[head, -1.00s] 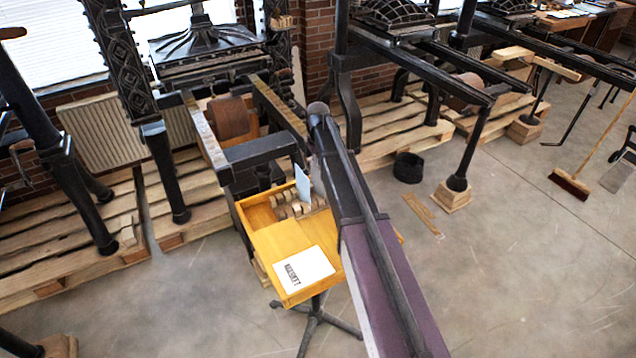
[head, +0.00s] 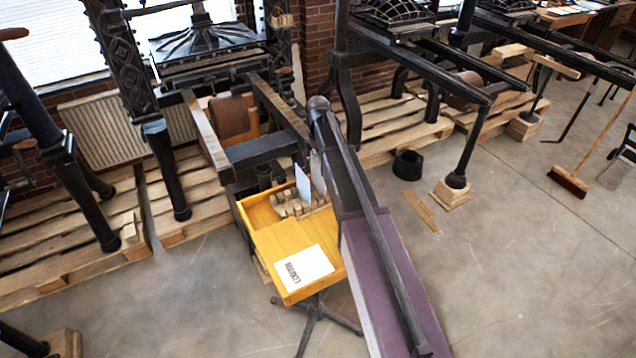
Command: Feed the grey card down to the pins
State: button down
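A pale blue-grey card (head: 302,182) stands roughly upright over the back part of a yellow wooden tray (head: 242,216). Its lower edge is close to a cluster of small brown wooden blocks (head: 283,210); I cannot tell whether it touches them. My gripper (head: 317,172) is just right of the card, mostly hidden behind my dark arm. Its fingers are too small and covered to show whether they hold the card. I cannot make out any pins.
A white printed sheet (head: 304,266) lies on the front of the tray, which stands on a dark footed stand (head: 315,315). A black press (head: 255,150) stands close behind. A black pot (head: 408,165) and a broom (head: 568,182) are right.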

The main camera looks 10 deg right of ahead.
jog(key=shift+r, duration=0.15)
notch_tip(320, 180, up, 6)
jog(key=p, duration=0.6)
jog(key=shift+a, duration=0.1)
dwell(0.9)
jog(key=shift+a, duration=0.7)
jog(key=shift+s+f, duration=0.1)
jog(key=shift+f, duration=0.1)
